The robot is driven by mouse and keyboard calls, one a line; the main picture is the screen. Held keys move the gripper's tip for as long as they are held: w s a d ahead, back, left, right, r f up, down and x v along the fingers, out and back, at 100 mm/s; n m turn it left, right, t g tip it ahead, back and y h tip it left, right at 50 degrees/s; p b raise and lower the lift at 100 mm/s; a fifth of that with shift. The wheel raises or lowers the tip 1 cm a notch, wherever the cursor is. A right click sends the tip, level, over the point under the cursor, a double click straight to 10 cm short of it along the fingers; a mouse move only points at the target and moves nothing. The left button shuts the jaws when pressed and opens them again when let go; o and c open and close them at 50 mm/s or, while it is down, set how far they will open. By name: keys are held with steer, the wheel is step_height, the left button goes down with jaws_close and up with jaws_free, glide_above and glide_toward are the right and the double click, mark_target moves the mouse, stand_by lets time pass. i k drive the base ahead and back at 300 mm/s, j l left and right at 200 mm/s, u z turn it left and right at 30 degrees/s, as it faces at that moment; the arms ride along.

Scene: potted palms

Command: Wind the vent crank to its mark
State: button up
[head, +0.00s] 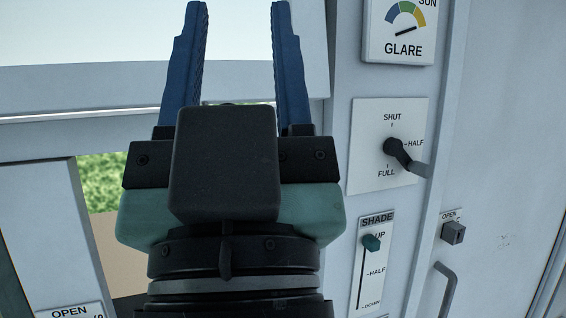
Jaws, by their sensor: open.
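The crank (398,153) sits on a white plate (365,170) marked SHUT, HALF and FULL, on the wall post right of centre. It has a black hub and arm with a grey handle sticking out to the lower right. The arm points between the HALF and FULL marks. No label on the plate names it as the vent. My gripper (238,10) points up in the left half of the picture, its two blue fingers wide apart with nothing between them. It is left of the crank and apart from it in the picture.
A GLARE dial (403,27) is above the crank plate, its needle towards yellow. Below is a SHADE slider (371,243), its teal knob near UP. A grey switch (453,233) marked OPEN and a bar handle (446,288) are at lower right. A window frame lies behind my gripper.

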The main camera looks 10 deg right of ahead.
mark_target(393, 147)
steer(key=l+u, duration=0.1)
steer(key=u, duration=0.3)
steer(key=l+u, duration=0.15)
steer(key=u, duration=0.2)
steer(key=l+u, duration=0.1)
steer(key=u, duration=0.3)
steer(key=l+u, duration=0.1)
steer(key=u, duration=0.25)
steer(key=k+l, duration=0.15)
steer(key=l, duration=0.25)
steer(key=k+l, duration=0.2)
steer(key=l, duration=0.15)
steer(key=k+l, duration=0.15)
steer(key=l, duration=0.25)
steer(key=k+l, duration=0.2)
steer(key=l, duration=0.15)
